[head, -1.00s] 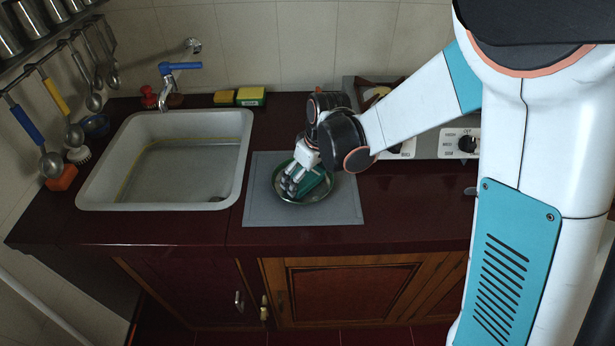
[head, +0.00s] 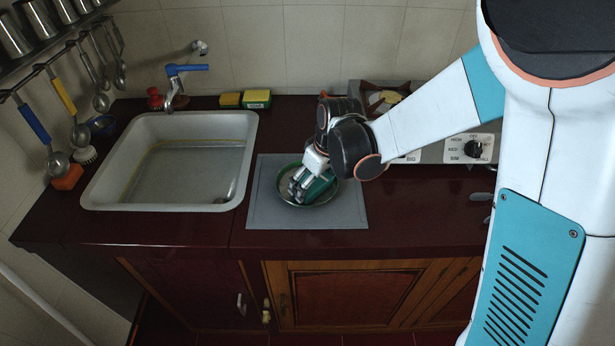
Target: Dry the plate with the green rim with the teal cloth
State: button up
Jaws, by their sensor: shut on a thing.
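The plate with the green rim (head: 327,201) lies on a grey mat on the counter, right of the sink. My gripper (head: 298,190) is over the plate, pointing down and to the left, shut on the teal cloth (head: 319,188). The cloth is bunched at the fingers and lies low in the plate, seeming to touch its surface. My gripper and the cloth hide much of the middle of the plate.
The grey mat (head: 262,212) has bare room around the plate. The sink (head: 100,190) with its blue-handled tap (head: 186,69) is at the left. Sponges (head: 257,99) lie at the back. A stove (head: 430,152) stands behind my arm. Ladles (head: 58,162) hang at the left wall.

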jog(key=shift+w+a+f, duration=0.1)
jog(key=shift+w+a, duration=1.2)
jog(key=shift+w, duration=0.1)
jog(key=shift+s+d, duration=1.35)
jog(key=shift+s, duration=0.15)
jog(key=shift+w+a+b, duration=0.3)
jog(key=shift+w+a, duration=1.05)
jog(key=shift+w, duration=0.2)
jog(key=shift+s+d, duration=1.35)
jog(key=shift+s, duration=0.15)
jog(key=shift+w+a+b, duration=0.45)
jog(key=shift+w+a, duration=0.85)
jog(key=shift+w, duration=0.1)
jog(key=shift+s+d, duration=1.3)
jog(key=shift+s, duration=0.1)
jog(key=shift+w+a, duration=1.35)
jog(key=shift+w, duration=0.1)
